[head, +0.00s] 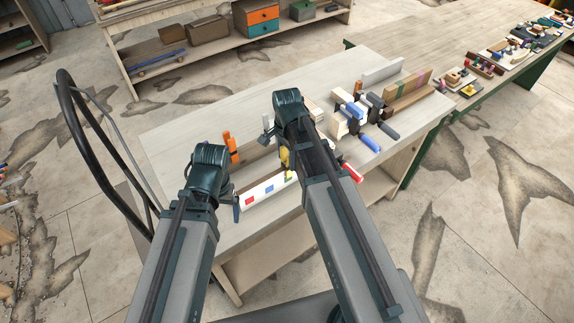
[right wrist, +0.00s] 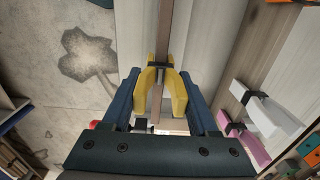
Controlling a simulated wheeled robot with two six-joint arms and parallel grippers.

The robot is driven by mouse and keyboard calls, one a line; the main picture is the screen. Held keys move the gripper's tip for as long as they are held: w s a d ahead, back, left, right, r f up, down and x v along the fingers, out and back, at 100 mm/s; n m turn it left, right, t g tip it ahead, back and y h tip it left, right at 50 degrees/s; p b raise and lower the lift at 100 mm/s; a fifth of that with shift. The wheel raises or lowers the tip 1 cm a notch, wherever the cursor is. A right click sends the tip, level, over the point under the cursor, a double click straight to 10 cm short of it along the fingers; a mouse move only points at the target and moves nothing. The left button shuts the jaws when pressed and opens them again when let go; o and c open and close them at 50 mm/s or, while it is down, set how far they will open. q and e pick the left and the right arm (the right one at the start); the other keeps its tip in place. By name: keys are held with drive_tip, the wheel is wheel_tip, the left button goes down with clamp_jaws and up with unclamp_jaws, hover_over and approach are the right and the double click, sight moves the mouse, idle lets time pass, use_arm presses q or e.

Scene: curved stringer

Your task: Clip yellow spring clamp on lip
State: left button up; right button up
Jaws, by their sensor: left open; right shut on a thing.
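The yellow spring clamp (right wrist: 178,92) is between the fingers of my right gripper (right wrist: 161,88), which is shut on it. In the right wrist view its jaws lie on either side of a thin brown strip (right wrist: 165,28), apparently the lip; whether they grip it is unclear. In the head view the yellow clamp (head: 285,157) is partly hidden by my right arm. My left gripper (head: 236,204) is open and empty, close to the left end of a white-faced strip with coloured squares (head: 262,191).
An orange clamp (head: 231,147) stands on the workpiece left of the yellow one. Blue-and-black clamps (head: 357,112) and wooden blocks (head: 408,92) crowd the bench's right side. The bench top (head: 180,128) is clear at the back left. A red-ended item (head: 352,173) lies beside my right arm.

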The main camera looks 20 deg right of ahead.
clamp_jaws()
